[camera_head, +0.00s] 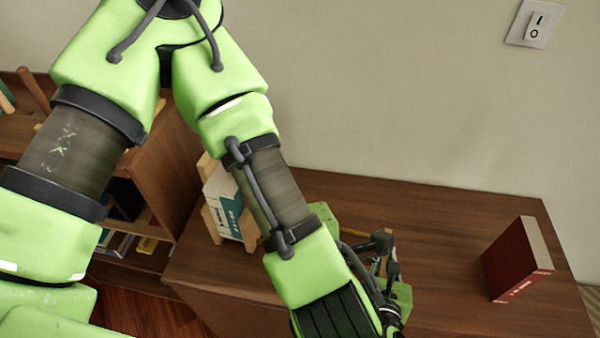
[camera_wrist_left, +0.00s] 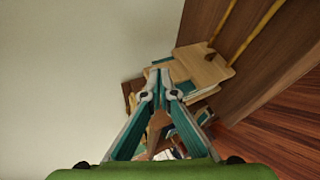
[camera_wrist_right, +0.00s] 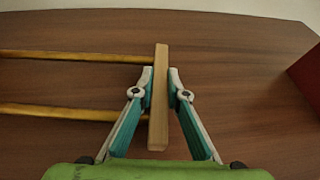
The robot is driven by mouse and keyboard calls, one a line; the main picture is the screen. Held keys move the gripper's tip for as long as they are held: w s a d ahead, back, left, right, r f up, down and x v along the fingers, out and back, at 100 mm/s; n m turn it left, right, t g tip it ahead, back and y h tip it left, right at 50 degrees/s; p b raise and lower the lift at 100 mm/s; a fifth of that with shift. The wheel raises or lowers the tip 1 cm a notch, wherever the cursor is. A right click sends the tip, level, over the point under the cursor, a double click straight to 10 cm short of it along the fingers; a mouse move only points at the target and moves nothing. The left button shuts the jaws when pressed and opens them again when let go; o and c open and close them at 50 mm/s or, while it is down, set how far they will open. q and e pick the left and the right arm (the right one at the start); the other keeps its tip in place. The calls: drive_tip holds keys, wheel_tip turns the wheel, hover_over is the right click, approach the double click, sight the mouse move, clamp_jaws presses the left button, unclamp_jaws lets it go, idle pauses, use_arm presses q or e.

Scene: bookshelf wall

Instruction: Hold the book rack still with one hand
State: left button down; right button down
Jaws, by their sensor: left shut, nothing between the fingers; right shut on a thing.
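The book rack lies on the brown cabinet top; in the head view my arm covers its middle. Its wooden left end (camera_head: 211,168) stands by teal and white books (camera_head: 228,206). In the right wrist view, two yellow rods (camera_wrist_right: 75,56) run left from the upright wooden end board (camera_wrist_right: 158,100). My right gripper (camera_wrist_right: 160,75) is shut on this board, one finger on each side. My left gripper (camera_wrist_left: 164,68) is shut and empty; its tips point toward the rack's other end board (camera_wrist_left: 203,68) and books. Contact there is unclear. The left gripper is not clearly visible in the head view.
A red book (camera_head: 515,260) stands at the right of the cabinet top (camera_head: 445,215); its edge shows in the right wrist view (camera_wrist_right: 308,78). A lower bookshelf (camera_head: 165,165) is at the left. The wall (camera_head: 400,100) is behind. Bare top lies between rack and red book.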

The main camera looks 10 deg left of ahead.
idle(0.4)
drive_tip(key=c, duration=1.9)
unclamp_jaws()
